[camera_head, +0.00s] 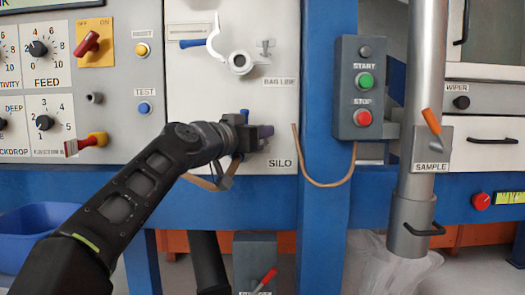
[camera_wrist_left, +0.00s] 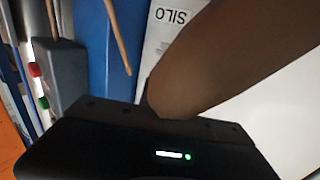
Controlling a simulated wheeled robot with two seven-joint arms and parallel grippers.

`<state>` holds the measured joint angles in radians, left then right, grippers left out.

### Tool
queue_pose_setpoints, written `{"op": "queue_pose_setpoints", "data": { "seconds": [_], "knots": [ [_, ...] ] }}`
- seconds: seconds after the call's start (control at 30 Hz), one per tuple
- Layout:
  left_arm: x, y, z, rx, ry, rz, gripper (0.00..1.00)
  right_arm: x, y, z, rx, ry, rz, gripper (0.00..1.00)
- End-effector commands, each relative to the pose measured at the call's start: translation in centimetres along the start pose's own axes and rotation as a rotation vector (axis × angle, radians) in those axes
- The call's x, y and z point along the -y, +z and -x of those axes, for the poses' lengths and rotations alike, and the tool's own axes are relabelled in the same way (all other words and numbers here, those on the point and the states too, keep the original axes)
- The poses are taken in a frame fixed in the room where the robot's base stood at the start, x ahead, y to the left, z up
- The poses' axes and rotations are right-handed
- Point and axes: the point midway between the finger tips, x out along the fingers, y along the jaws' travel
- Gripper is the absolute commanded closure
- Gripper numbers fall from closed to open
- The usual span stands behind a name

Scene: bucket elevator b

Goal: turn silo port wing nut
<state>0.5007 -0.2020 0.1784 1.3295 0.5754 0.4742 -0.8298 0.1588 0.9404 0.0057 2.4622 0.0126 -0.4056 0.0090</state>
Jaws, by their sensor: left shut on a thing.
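The silo port is at the "SILO" label (camera_head: 280,162), on the white panel right of centre in the head view. My left gripper (camera_head: 250,132) is against the panel just above and left of that label. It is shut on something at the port. The wing nut itself is mostly hidden behind the gripper, and its angle cannot be told. Small blue parts show around the fingers. In the left wrist view the "SILO" label (camera_wrist_left: 174,16) appears upside down. A large brown, blurred shape (camera_wrist_left: 220,60) covers much of that view. My right gripper does not show.
A start/stop box (camera_head: 362,88) is on the blue post to the right, with a brown cord looping below it. A "BAG LINE" port (camera_head: 240,62) with a white hook-shaped clamp is above my gripper. A sample pipe (camera_head: 424,110) stands further right.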

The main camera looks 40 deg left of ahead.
Motion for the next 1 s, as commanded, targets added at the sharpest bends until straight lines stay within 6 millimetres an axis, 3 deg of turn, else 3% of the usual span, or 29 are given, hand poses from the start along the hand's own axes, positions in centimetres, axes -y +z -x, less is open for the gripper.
{"op": "queue_pose_setpoints", "data": {
  "seconds": [0.5,0.53,0.8,0.9,1.0],
  "knots": [
    [0.07,-0.49,0.09,-0.008,0.028,0.0,1.0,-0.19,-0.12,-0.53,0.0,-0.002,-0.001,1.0],
    [0.06,-0.51,0.09,-0.009,0.028,0.0,0.9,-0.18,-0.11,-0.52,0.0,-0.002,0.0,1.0],
    [0.04,-0.34,0.05,-0.005,0.029,0.0,0.68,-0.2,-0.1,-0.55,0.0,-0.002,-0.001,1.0],
    [0.06,-0.29,0.04,-0.005,0.028,0.0,0.6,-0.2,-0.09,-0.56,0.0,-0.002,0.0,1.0],
    [0.12,-0.23,0.03,-0.004,0.027,0.0,0.6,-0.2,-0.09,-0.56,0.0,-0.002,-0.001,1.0]
  ]
}}
